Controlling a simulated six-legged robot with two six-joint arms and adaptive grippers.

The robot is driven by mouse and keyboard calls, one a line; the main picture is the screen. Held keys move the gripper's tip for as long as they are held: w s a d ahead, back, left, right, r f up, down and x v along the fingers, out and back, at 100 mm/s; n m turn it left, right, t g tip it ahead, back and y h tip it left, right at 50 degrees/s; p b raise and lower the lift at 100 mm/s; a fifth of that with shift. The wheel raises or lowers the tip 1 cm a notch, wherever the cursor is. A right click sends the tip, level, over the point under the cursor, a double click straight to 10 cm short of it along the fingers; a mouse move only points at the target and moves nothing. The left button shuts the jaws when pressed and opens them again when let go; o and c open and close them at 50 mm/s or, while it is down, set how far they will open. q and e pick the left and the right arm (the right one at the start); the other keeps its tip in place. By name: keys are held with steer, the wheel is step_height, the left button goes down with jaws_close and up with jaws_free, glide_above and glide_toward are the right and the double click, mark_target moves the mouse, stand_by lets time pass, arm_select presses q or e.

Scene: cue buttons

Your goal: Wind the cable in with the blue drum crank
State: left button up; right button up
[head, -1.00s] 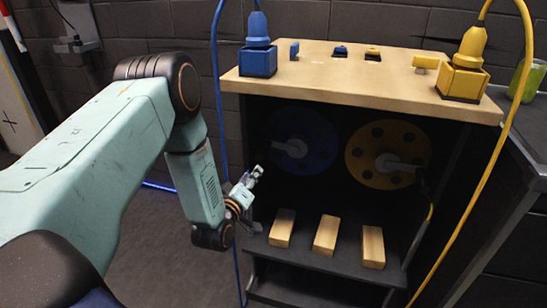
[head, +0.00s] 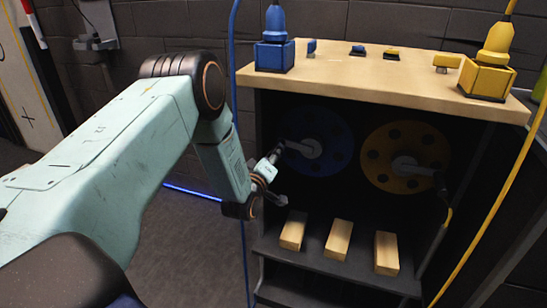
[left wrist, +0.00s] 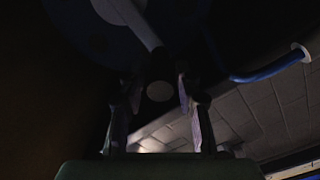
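The blue drum (head: 325,158) is inside the dark cabinet, on the left, with a grey crank (head: 308,148) at its middle. My left gripper (head: 276,152) is at the outer left end of this crank. In the left wrist view, the crank arm (left wrist: 140,22) comes down from the top and a round grip end (left wrist: 160,91) shows between my two fingers (left wrist: 160,88). The fingers are apart, with gaps seen on both sides of the grip. The blue cable (head: 234,90) hangs down left of the cabinet. My right gripper is out of view.
A yellow drum (head: 385,155) with its own crank (head: 412,165) is to the right. Wooden blocks (head: 338,239) stand on the step below. The wooden top (head: 370,72) overhangs the drums and carries blue and yellow connectors. A yellow cable (head: 500,210) hangs at the right.

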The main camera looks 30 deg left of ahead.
arm_select(q)
jaws_close()
stand_by(0.6)
